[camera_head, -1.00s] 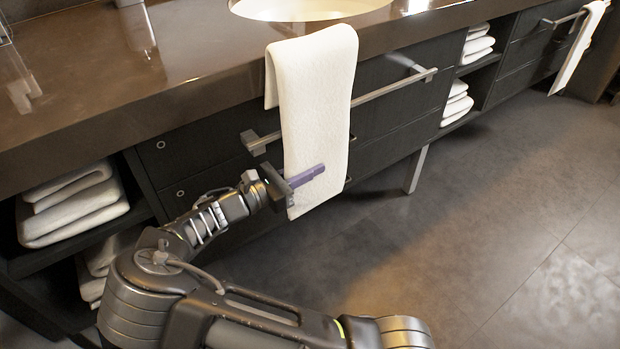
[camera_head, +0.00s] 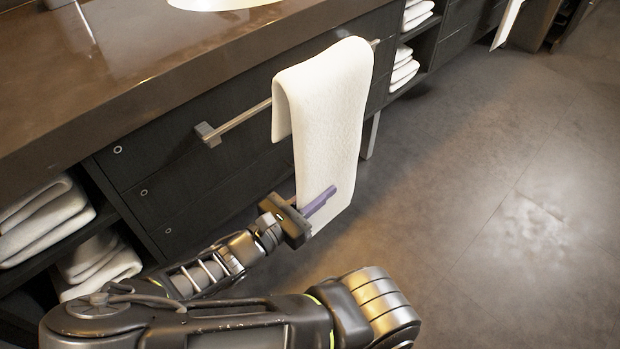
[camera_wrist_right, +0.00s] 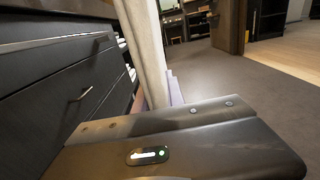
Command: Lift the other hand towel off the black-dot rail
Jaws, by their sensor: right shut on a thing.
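My right gripper (camera_head: 318,203) is shut on the lower end of a white hand towel (camera_head: 335,120). The towel is folded over at its top, with a short flap on the left side. The rail (camera_head: 245,120) on the drawer front passes behind the towel; no black dot can be made out on it. The towel appears to stand out in front of the rail, but contact is hard to judge. In the right wrist view the towel (camera_wrist_right: 146,50) rises from the purple fingers (camera_wrist_right: 172,88). My left gripper is not in view.
The brown vanity top (camera_head: 120,75) overhangs the dark drawers. Folded towels (camera_head: 45,220) fill the lower left shelves, and more (camera_head: 403,70) sit beyond the rail. Another white towel (camera_head: 508,22) hangs at the upper right. The grey floor (camera_head: 480,150) on the right is clear.

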